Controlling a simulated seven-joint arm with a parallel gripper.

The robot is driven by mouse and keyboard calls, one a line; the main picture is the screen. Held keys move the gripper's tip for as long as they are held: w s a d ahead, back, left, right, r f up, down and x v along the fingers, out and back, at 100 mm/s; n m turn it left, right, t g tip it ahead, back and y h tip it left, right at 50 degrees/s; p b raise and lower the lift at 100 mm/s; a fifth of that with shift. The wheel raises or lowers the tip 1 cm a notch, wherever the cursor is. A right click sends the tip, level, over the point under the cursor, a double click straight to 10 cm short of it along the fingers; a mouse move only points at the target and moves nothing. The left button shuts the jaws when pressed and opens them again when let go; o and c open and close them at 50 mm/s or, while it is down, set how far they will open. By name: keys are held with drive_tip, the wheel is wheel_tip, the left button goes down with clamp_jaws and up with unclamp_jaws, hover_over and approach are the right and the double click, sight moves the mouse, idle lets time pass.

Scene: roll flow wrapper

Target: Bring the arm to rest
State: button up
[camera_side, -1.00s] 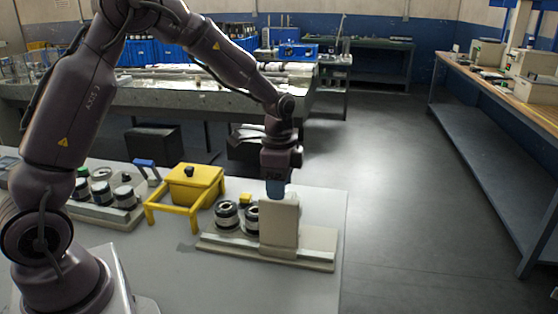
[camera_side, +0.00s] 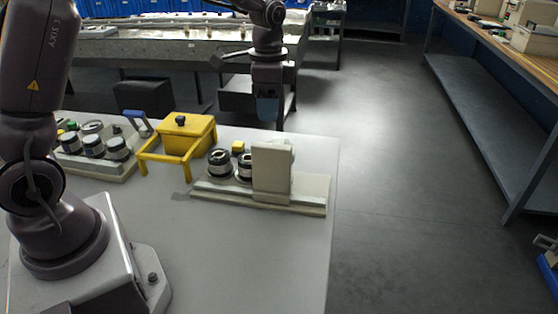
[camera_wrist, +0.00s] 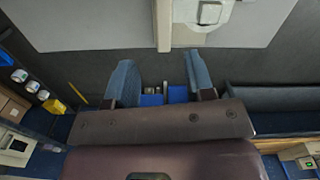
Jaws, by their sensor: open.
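My gripper (camera_side: 267,108) hangs above and behind the cream block of the wrapper fixture in the side view, clear of it. In the wrist view its two blue fingers (camera_wrist: 158,62) stand apart with nothing between them. The cream upright block (camera_side: 272,168) stands on a flat pale base (camera_side: 312,196) on the grey table (camera_side: 250,255). Two dark-and-silver rollers (camera_side: 219,162) sit left of the block, one partly hidden by it.
A yellow box (camera_side: 187,135) in a yellow frame stands left of the fixture. Further left is a pale tray (camera_side: 108,166) with several capped cylinders. A long bench (camera_side: 105,52) stands behind, a workbench (camera_side: 480,110) at right. Open floor (camera_side: 400,180) lies between.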

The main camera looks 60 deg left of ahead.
drive_tip(key=s+d+r+n+t, duration=0.3)
drive_tip(key=s+r, duration=0.2)
drive_tip(key=s, duration=0.5)
drive_tip(key=s+d+r+n+t, duration=0.2)
drive_tip(key=s+d+r+n, duration=0.1)
drive_tip(key=s, duration=0.8)
wheel_tip(320, 180, up, 2)
drive_tip(key=shift+d+r+n+t, duration=0.2)
drive_tip(key=shift+n+t, duration=0.2)
drive_tip(key=shift+n, duration=0.2)
